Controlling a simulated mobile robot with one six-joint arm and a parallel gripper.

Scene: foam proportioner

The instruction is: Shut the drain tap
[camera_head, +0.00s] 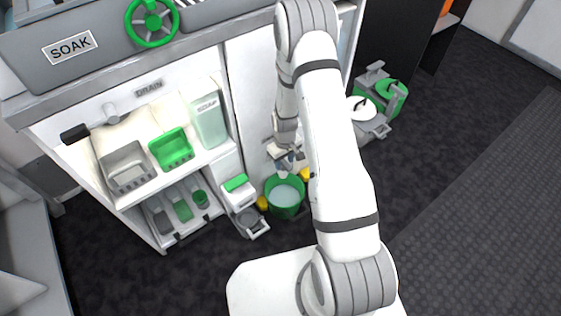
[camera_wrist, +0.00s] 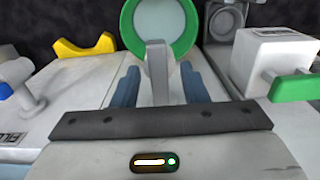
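I cannot tell whether this bar is a tap lever. The bucket's green rim (camera_wrist: 190,38) shows behind it.
A white box with a green handle (camera_wrist: 292,87) is right of the fingers. A blue-ended grey fitting (camera_wrist: 22,80) and a yellow piece (camera_wrist: 85,46) are left. Shelves hold a green basket (camera_head: 172,148) and a soap container (camera_head: 209,120).

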